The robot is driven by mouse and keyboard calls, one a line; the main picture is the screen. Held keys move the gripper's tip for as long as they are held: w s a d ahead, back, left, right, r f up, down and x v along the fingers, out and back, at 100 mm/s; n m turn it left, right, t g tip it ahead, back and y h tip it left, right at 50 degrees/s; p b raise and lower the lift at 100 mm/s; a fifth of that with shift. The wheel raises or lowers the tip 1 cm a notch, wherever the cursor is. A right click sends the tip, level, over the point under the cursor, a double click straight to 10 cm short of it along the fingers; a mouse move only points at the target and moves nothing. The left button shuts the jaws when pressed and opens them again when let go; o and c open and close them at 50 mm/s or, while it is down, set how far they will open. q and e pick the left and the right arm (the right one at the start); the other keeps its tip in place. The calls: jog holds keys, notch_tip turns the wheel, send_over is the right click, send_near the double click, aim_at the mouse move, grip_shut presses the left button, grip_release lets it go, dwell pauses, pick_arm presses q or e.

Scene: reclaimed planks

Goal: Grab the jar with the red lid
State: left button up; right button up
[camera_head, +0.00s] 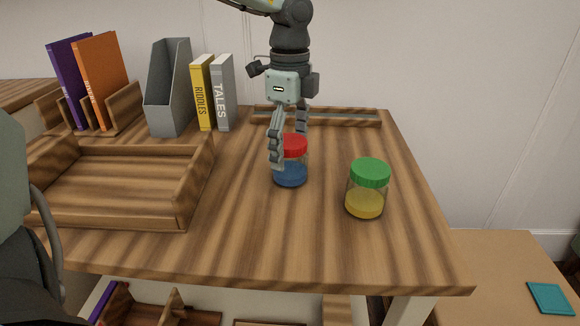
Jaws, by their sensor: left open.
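The jar with the red lid (291,174) stands upright on the wooden desk, right of the tray, with blue contents at its bottom. My left gripper (288,148) comes down from above at the jar. It is open, with one finger in front of the jar's left side and the other behind its lid. Part of the jar's left side is hidden by the near finger. I cannot tell whether the fingers touch it. My right gripper is not in view.
A jar with a green lid (366,188) and yellow contents stands to the right. An empty wooden tray (118,220) lies on the left. Books (212,92), a magazine file (168,88) and a bookrack (122,108) stand at the back. The desk's front middle is clear.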

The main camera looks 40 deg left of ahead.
aim_at(290, 161)
pick_arm(q)
notch_tip(290, 161, down, 4)
jog(key=shift+r, duration=0.2)
jog(key=c, duration=1.3)
jog(key=shift+r, duration=0.1)
jog(key=shift+c, duration=0.2)
